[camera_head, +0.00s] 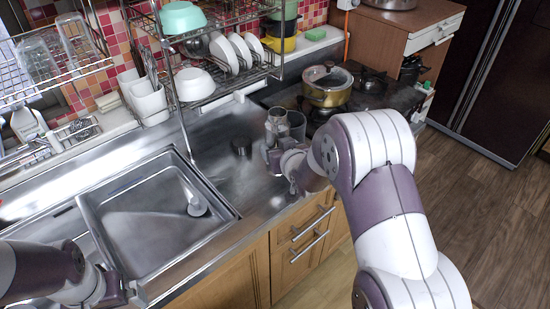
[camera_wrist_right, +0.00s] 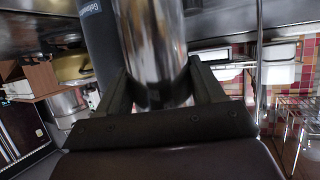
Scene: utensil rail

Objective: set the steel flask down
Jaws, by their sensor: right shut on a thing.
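The steel flask (camera_head: 277,121) is upright on or just above the steel counter, right of the sink; I cannot tell whether its base touches. My right gripper (camera_head: 272,152) is shut on it. In the right wrist view the shiny flask (camera_wrist_right: 155,45) stands between the two dark fingers (camera_wrist_right: 150,88). A grey cylinder (camera_head: 297,122) is close beside the flask on its right; the right wrist view shows a dark grey cylinder with lettering (camera_wrist_right: 97,40) next to it. My left gripper (camera_head: 118,287) is at the lower left by the sink's near edge; its fingers are unclear.
A small dark round object (camera_head: 241,147) lies on the counter left of the flask. The sink (camera_head: 150,225) is farther left. A hob with a brass-coloured pot (camera_head: 327,88) is behind right. A dish rack (camera_head: 225,85) stands behind. Bare counter (camera_head: 235,180) lies between sink and flask.

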